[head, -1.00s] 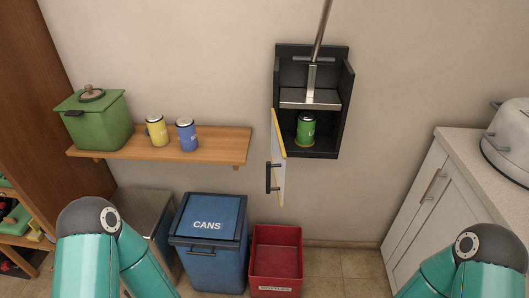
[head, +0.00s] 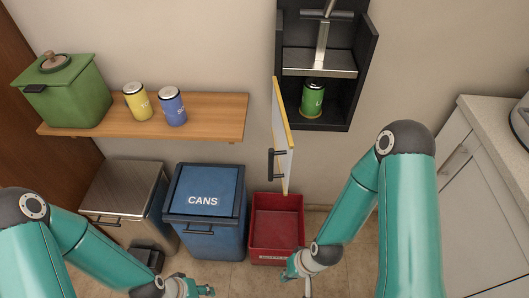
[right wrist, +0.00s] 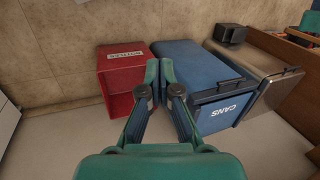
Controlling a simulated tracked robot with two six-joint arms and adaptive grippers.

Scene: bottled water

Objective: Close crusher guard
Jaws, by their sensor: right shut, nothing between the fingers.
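The crusher (head: 362,62) is a black wall-mounted box with a metal press plate inside. Its guard (head: 281,132) is a pale panel with a yellow edge and a dark handle (head: 271,162). The guard stands swung open at the box's left side. A green can (head: 312,98) stands upright on the box floor under the plate. My right gripper (head: 295,268) is low in front of the red bin, below the guard and apart from it. In the right wrist view its fingers (right wrist: 159,72) are together and empty. My left gripper (head: 205,291) is at the bottom edge, too small to judge.
A wooden shelf (head: 215,116) holds a green pot (head: 70,98), a yellow can (head: 137,103) and a blue can (head: 172,108). Below stand a metal bin (head: 128,190), a blue CANS bin (head: 205,230) and a red bin (head: 276,205). A white cabinet (head: 470,190) stands at right.

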